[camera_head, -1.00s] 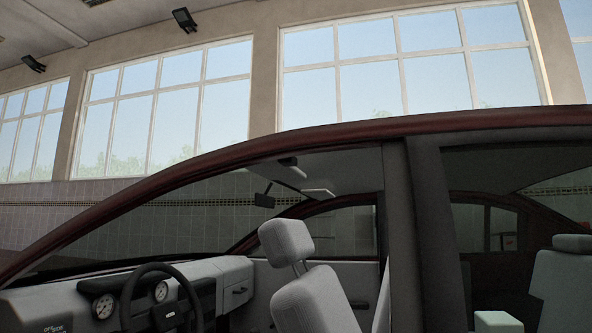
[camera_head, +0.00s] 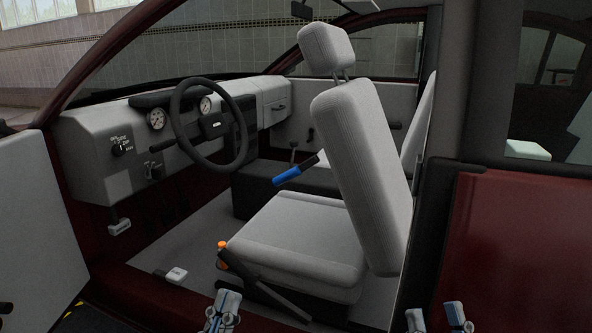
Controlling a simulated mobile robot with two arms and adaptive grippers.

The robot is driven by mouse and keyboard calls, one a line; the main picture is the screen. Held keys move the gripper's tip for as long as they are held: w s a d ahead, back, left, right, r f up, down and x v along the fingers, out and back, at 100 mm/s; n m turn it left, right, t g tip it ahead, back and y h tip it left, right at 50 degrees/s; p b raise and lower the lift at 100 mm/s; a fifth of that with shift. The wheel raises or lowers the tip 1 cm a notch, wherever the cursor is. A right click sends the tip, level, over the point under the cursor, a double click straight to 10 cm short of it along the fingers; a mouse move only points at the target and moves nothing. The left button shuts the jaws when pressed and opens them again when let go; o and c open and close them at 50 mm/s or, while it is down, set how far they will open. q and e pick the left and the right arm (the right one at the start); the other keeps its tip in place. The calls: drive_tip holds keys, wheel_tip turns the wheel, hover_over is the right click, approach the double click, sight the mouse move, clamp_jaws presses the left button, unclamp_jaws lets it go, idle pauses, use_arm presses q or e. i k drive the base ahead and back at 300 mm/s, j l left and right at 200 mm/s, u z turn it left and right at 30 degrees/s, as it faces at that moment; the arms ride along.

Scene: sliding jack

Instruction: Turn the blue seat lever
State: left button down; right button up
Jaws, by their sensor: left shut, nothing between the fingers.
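A blue-handled lever (camera_head: 292,173) shows in the head view, in front of the driver's seatback and above the seat cushion. Its dark far end reaches towards the backrest, and how it is mounted is hidden. The grey driver's seat (camera_head: 362,165) stands upright with its cushion facing the steering wheel. My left gripper (camera_head: 228,300) is at the bottom edge, in front of the seat's near side, shut and empty, well apart from the lever. My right gripper (camera_head: 436,312) is at the bottom right by the door pillar, with its fingers apart and nothing seen between them.
A black lever with an orange knob (camera_head: 222,244) runs along the seat's near side. The steering wheel (camera_head: 212,122) and dashboard (camera_head: 95,160) are at the left. The open door (camera_head: 38,220) and red rear door (camera_head: 515,250) flank the opening. Floor before the seat looks mostly clear.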

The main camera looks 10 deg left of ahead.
sight(292, 173)
drive_tip(key=i+j+z, duration=0.1)
drive_tip(key=i+j, duration=0.7)
drive_tip(key=i, duration=0.15)
